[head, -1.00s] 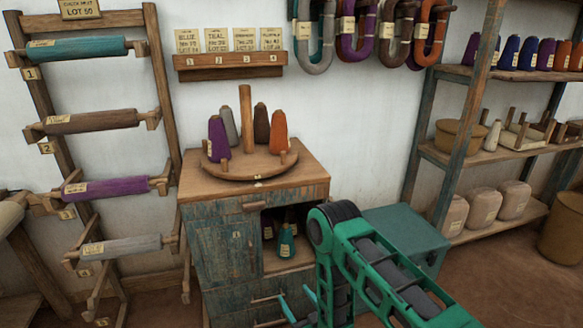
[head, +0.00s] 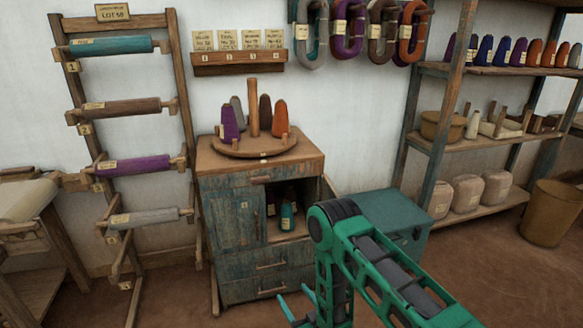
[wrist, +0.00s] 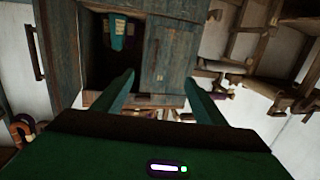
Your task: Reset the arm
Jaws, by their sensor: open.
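My gripper (head: 294,307) is low in front of the wooden cabinet (head: 232,212), its two teal fingers apart with nothing between them. In the wrist view the open fingers (wrist: 160,92) point toward the cabinet front, which appears upside down. A teal cone (head: 288,215) stands in the cabinet's open compartment, with darker cones behind it; the teal cone also shows in the wrist view (wrist: 118,34). My green arm is bent in front of the cabinet's right side and hides part of it.
A round wooden turntable (head: 252,150) with several cones tops the cabinet. A rack with several yarn rollers, including a purple one (head: 135,168), stands left. A green box (head: 385,215) is right of the cabinet, before shelves (head: 475,145). A bin (head: 550,212) stands far right. Floor in front is bare.

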